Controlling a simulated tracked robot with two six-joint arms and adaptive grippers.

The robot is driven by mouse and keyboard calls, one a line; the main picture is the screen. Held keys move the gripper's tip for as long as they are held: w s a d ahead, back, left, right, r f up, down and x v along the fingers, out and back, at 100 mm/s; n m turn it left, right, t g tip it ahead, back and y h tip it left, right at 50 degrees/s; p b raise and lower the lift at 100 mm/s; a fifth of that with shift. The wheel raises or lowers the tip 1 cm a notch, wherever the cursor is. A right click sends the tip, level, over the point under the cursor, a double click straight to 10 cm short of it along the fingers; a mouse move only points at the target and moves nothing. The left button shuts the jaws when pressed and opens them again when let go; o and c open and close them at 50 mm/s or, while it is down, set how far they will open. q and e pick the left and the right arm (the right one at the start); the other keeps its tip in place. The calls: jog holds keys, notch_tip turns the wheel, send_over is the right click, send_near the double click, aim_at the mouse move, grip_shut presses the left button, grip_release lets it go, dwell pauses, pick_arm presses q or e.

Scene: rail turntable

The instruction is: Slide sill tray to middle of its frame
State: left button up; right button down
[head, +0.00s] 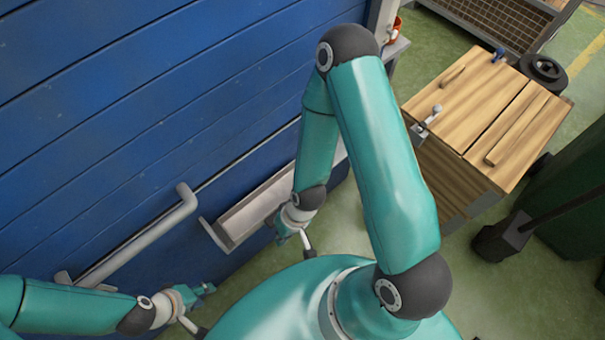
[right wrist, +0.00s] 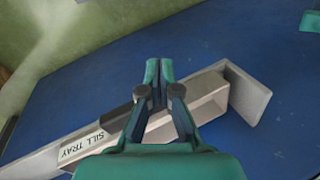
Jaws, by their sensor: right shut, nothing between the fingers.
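The sill tray (head: 254,204) is a long, pale grey channel low on the blue plank wall in the head view. In the right wrist view the tray (right wrist: 208,97) runs diagonally, with a flat end plate (right wrist: 249,94) at its right end. A bar labelled SILL TRAY (right wrist: 88,146) lies at lower left; my gripper hides where it meets the channel. My right gripper (head: 278,234) is at the tray's near side; its closed fingers (right wrist: 159,72) overlap the tray in the wrist view. I cannot tell whether they touch it. My left gripper (head: 207,289) hangs apart, its jaw state unclear.
A grey rail handle (head: 140,241) is on the blue wall (head: 130,110) left of the tray. A wood-topped cabinet (head: 480,115) with loose wooden pieces stands at right. A red container (head: 394,29) is at the wall's far end. Green floor (head: 345,215) lies between wall and cabinet.

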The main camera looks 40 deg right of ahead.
jog(key=w+d+n+b, duration=0.1)
jog(key=w+n, duration=0.1)
jog(key=n, duration=0.2)
jog(key=w+d+n+b, duration=0.1)
jog(key=w+d+n, duration=0.1)
jog(key=n, duration=0.3)
jog(key=w+d+r+n+g+b, duration=0.1)
jog(key=w+d+n, duration=0.1)
jog(key=n, duration=0.2)
jog(key=shift+w+d+r+h+b, duration=0.1)
jog(key=shift+w+d+h+b, duration=0.2)
jog(key=shift+b, duration=0.1)
jog(key=w+d+r+n+h+b, duration=0.1)
jog(key=w+d+r+n+h, duration=0.15)
jog(key=d+n, duration=0.2)
jog(key=w+d+r+n+h+b, duration=0.1)
jog(key=w+d+r+n+b, duration=0.1)
jog(key=w+d+n, duration=0.3)
jog(key=shift+m, duration=0.25)
jog(key=f, duration=0.3)
jog(key=s+d+f+b, duration=0.1)
jog(key=f, duration=0.2)
jog(key=s+f, duration=0.1)
jog(key=f, duration=0.2)
jog(key=shift+d, duration=0.4)
